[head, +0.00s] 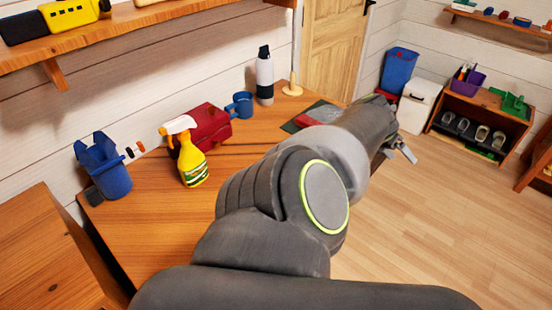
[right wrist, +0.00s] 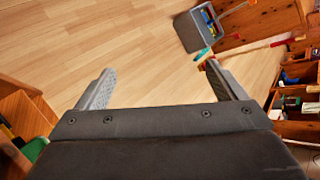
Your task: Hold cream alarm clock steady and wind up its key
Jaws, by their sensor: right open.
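I cannot make out the cream alarm clock or its key in either view. My right gripper (head: 403,150) reaches past the right edge of the wooden desk (head: 240,150) in the head view, over the floor. In the right wrist view the right gripper (right wrist: 160,80) is open, with its two fingers wide apart and only floor between them. My right arm hides part of the desk. My left gripper is not in view.
The desk holds a yellow spray bottle (head: 193,155), a red box (head: 207,127), a blue mug (head: 243,104), a dark bottle (head: 264,75) and a blue container (head: 105,168). A low shelf (head: 480,120) stands at the right. The floor (head: 430,220) is clear.

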